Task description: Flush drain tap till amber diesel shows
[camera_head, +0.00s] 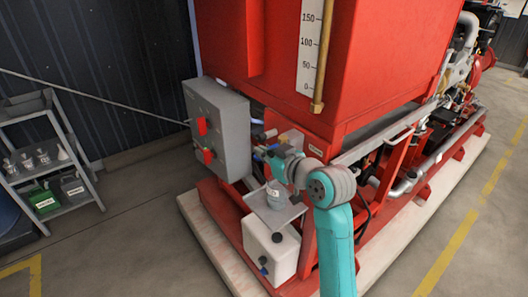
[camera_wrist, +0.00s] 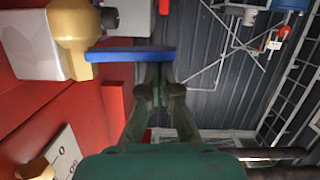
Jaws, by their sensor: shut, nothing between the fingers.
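The drain tap shows large in the wrist view as a brass body (camera_wrist: 80,25) with a flat blue lever (camera_wrist: 128,55). My gripper (camera_wrist: 157,75) is shut and empty, its fingertips right at the lever's right part. I cannot tell whether they touch it. In the head view my gripper (camera_head: 270,154) is small beside the tank's lower corner, where the tap is mostly hidden. A clear jar (camera_head: 274,197) stands upright on a small grey shelf (camera_head: 262,211) below my gripper. I cannot make out any amber liquid in it or a stream from the tap.
The red tank (camera_head: 270,60) with a level gauge (camera_head: 311,45) rises above. A white container (camera_head: 268,247) sits under the shelf. A grey rack (camera_head: 45,160) with bottles stands left, with open floor between.

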